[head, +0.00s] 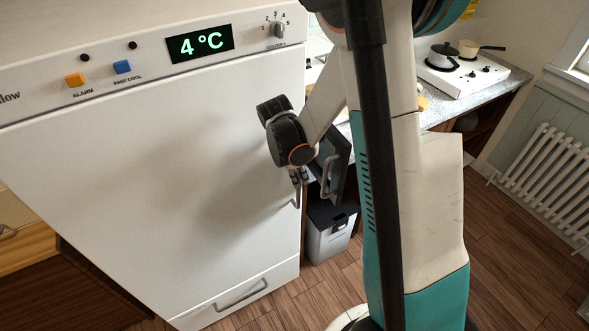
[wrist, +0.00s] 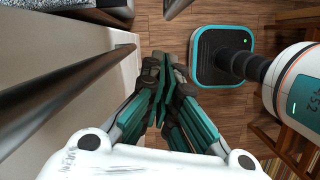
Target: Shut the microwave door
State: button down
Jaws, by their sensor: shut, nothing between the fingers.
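The large white fridge (head: 170,150) fills the left side of the head view. A long dark bar (wrist: 70,90) runs beside my gripper in the wrist view. A grey bin (head: 328,238) stands below the panel. A counter with a white hob (head: 475,75) is behind; wooden floor (head: 510,250) is clear at right.

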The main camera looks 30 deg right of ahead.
jog(key=shift+s+d+r, duration=0.1)
jog(key=shift+s+d, duration=0.15)
jog(key=shift+d, duration=0.6)
jog(key=shift+s+d+r, duration=0.1)
jog(key=shift+s+d, duration=0.1)
jog(key=shift+d, duration=0.6)
